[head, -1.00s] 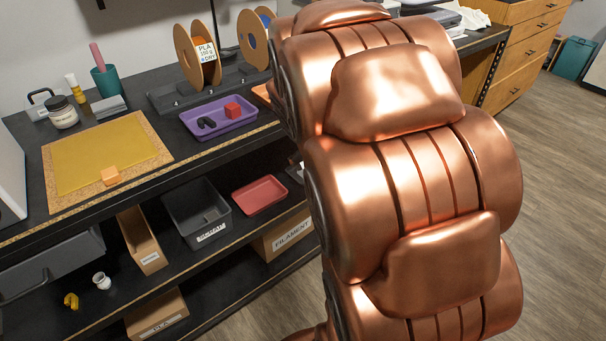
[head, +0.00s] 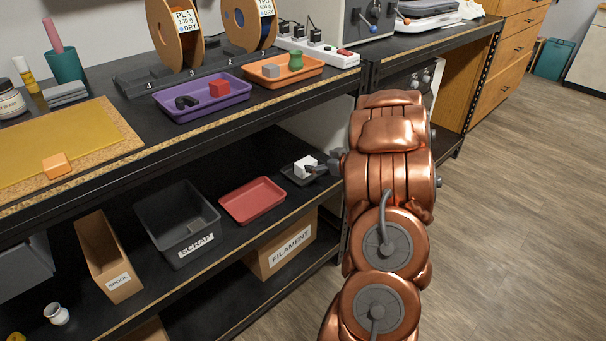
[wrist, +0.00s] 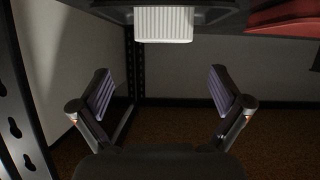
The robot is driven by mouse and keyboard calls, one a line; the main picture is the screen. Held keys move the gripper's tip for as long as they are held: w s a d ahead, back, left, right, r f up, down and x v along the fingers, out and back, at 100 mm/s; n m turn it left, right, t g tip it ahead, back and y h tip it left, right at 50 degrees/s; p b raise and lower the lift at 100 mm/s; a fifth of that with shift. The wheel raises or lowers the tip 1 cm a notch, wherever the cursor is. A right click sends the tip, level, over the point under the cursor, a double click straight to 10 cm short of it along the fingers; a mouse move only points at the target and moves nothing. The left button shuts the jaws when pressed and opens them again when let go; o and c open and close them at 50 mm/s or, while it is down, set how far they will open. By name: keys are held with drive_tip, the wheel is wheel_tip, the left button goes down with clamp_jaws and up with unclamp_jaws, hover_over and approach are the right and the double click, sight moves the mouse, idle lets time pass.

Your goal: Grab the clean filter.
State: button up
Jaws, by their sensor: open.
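The clean filter appears to be the white pleated block (wrist: 164,24) at the top of the wrist view. In the head view, a small white block (head: 305,167) sits on a small dark tray (head: 290,174) on the lower shelf, right of the red tray. My gripper (wrist: 160,72) is open, with its two dark ridged fingers spread wide and nothing between them. In the wrist view the filter lies above the gap between the fingertips, apart from them. In the head view my gripper (head: 325,168) is just right of the white block, partly hidden by my arm.
The red tray (head: 253,200) is beside the filter and also shows in the wrist view (wrist: 285,18). The bench top (head: 330,85) overhangs the shelf. A perforated metal post (wrist: 25,120) stands at left in the wrist view. A FILAMENT box (head: 285,247) is below.

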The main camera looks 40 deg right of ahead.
sight(307, 162)
drive_tip(key=shift+a+f+y, duration=0.1)
drive_tip(key=shift+f+y, duration=0.3)
drive_tip(key=shift+f, duration=0.35)
drive_tip(key=shift+w+f+t, duration=0.15)
drive_tip(key=shift+w+t, duration=0.15)
drive_tip(key=shift+b+x, duration=0.55)
drive_tip(key=shift+x, duration=0.55)
drive_tip(key=b+x, duration=0.1)
drive_tip(key=x, duration=0.3)
drive_tip(key=shift+w+f, duration=0.15)
drive_tip(key=shift+w, duration=0.15)
drive_tip(key=c, duration=1.2)
